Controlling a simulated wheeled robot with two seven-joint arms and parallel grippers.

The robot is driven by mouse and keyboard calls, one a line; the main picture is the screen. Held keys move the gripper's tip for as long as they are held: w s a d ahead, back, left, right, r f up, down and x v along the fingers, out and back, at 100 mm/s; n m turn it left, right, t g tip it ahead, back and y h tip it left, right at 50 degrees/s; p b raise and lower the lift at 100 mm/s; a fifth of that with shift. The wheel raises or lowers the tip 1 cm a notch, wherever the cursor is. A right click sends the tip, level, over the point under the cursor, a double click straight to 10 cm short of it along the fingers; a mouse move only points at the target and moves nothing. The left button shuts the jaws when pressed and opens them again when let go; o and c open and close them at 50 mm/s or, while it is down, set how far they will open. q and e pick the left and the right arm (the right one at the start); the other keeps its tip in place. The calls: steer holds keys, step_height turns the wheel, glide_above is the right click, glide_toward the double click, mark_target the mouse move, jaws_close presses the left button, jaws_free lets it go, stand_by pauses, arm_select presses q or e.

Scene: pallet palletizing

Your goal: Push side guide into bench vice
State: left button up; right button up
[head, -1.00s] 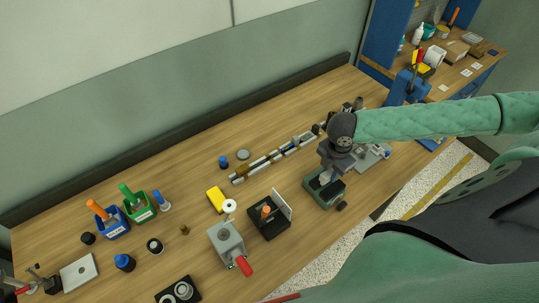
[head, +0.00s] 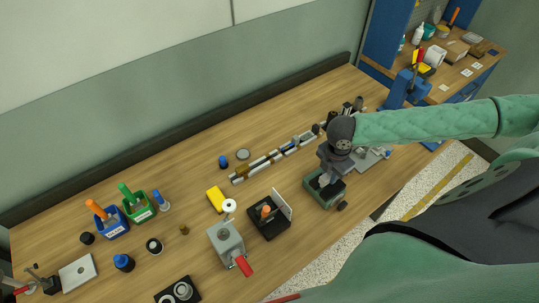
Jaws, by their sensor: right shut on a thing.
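A dark green block with a recessed top (head: 316,197) and a dark knob at its front right looks like the bench vice. It sits on the wooden bench, right of centre. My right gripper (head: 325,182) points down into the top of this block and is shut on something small. The held thing is mostly hidden by the fingers, so I cannot tell its shape or how deep it sits. My left gripper is not in view.
A black fixture with an orange knob and upright plate (head: 270,218) stands left of the vice, beside a grey box with a red handle (head: 227,240). A rail with several parts (head: 276,157) runs behind. A grey plate (head: 372,158) lies to the right.

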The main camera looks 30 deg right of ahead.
steer(key=shift+f, duration=0.8)
stand_by(0.8)
steer(key=o, duration=1.1)
steer(key=shift+c, duration=0.2)
steer(key=shift+r, duration=0.1)
